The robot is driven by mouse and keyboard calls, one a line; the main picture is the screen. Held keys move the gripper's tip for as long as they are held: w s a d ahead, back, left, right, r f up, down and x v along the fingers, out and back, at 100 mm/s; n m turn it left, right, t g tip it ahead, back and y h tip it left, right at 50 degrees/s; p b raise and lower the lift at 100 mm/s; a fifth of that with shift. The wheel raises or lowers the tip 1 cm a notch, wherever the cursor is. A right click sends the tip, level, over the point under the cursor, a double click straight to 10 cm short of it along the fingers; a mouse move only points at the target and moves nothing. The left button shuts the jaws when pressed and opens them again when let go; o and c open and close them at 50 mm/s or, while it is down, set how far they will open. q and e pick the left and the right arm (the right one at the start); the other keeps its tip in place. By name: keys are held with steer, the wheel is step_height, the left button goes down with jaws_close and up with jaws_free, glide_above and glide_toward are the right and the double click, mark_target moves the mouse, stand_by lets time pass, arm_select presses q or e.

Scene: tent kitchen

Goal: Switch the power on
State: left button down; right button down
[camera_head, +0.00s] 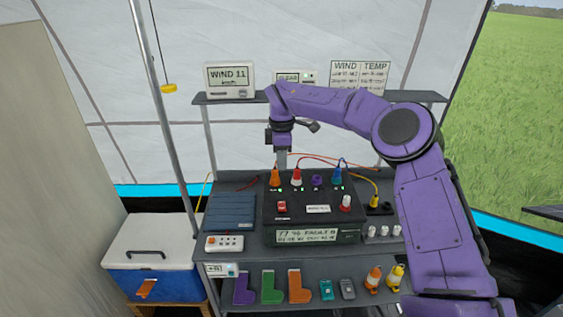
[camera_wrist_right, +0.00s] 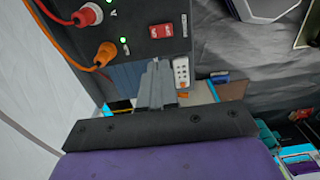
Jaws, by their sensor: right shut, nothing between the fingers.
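The black power box (camera_head: 312,220) stands on the dark shelf unit, with coloured plugs in its top panel. A red rocker switch (camera_head: 282,206) sits on its left part; it also shows in the right wrist view (camera_wrist_right: 161,31). I cannot tell its position for sure. My right gripper (camera_head: 281,160) points down above the back left of the box, behind the orange plug (camera_head: 274,178). In the right wrist view its fingers (camera_wrist_right: 155,66) are shut and empty, apart from the switch. My left gripper is not in view.
Green lights (camera_wrist_right: 123,40) glow beside the plugs. Orange and red cables run from them. A blue ribbed panel (camera_head: 229,212) and a white power strip (camera_head: 224,242) lie left of the box. The upper shelf (camera_head: 240,98) carries a wind display (camera_head: 229,77).

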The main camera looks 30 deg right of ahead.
step_height(320, 180, up, 14)
steer(key=w+p, duration=0.1)
steer(key=p, duration=0.2)
steer(key=shift+w+d, duration=0.3)
steer(key=shift+d, duration=0.15)
steer(key=shift+f, duration=0.1)
